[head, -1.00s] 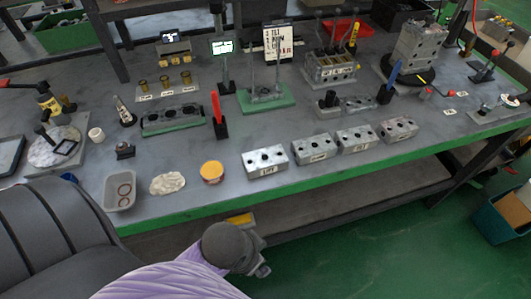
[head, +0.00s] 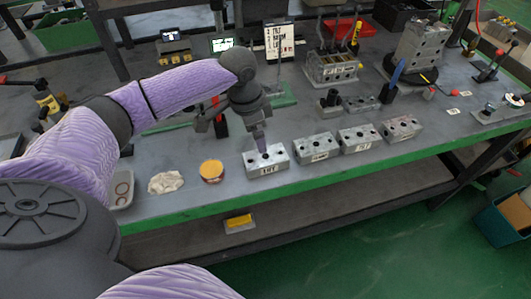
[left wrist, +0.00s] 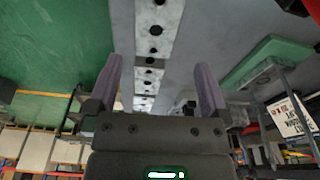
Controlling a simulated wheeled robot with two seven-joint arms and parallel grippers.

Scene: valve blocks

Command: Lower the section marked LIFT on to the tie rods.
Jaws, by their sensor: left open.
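The section marked LIFT (head: 268,168) is a grey metal block with holes in its top. It lies at the left end of a row of similar blocks near the table's front edge. My left gripper (head: 262,147) points down at this block in the head view. In the left wrist view its purple fingers (left wrist: 157,65) are apart, with a row of metal blocks showing between and beyond them; contact cannot be told. The tie rods (head: 279,68) stand on a green base plate (head: 286,94) behind, partly hidden by my left arm. My right gripper is not in view.
Other blocks (head: 318,148) lie just right of LIFT. A blue-handled tool (head: 397,74) stands at the back right.

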